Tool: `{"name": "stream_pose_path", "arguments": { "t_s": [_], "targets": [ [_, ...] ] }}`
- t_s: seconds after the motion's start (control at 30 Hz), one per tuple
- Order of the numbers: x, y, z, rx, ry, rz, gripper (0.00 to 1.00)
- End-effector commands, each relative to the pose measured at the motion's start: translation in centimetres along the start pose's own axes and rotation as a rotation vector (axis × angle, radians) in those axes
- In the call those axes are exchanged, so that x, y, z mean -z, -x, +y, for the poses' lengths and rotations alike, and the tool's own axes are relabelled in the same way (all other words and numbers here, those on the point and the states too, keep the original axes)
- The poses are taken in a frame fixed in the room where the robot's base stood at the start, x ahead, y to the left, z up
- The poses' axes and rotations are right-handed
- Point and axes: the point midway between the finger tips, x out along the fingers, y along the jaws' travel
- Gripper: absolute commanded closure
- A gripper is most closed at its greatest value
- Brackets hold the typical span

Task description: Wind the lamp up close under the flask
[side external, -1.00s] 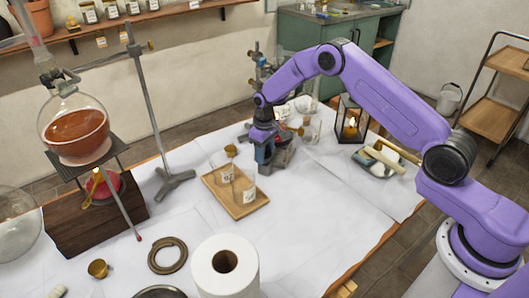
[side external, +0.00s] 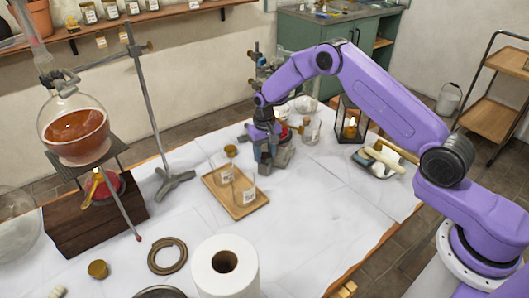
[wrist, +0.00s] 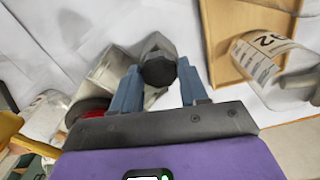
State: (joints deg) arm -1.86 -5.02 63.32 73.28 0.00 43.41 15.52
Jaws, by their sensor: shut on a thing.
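My gripper (side external: 266,160) is low over the white-covered table, beyond the wooden tray. In the wrist view its fingers (wrist: 158,88) are shut on a black knob (wrist: 158,71) that sits on a grey metal device (wrist: 118,68), which looks like a jack. A dark red round thing (wrist: 88,108), perhaps part of the lamp, shows beside the device; red also shows behind my gripper in the side view (side external: 283,131). My gripper and arm hide most of the device and what stands on it. A large round flask (side external: 75,130) of amber liquid hangs at the left. I cannot tell which flask belongs to the lamp.
The wooden tray (side external: 247,208) with glass beakers lies close to my gripper. A lantern (side external: 350,122) and a white dish (side external: 375,165) stand to the right. A clamp stand (side external: 148,100) and paper roll (side external: 224,266) are left and front. The front right table is clear.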

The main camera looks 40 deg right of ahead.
Motion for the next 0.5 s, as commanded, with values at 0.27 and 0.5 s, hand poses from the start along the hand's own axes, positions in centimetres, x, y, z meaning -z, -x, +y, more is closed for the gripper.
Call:
{"name": "stream_pose_path", "arguments": {
  "t_s": [0.27,0.5],
  "targets": [
    [0.06,0.06,0.00,0.001,0.000,0.002,0.50],
    [0.06,0.04,0.07,0.000,0.000,0.001,0.46]
  ]
}}
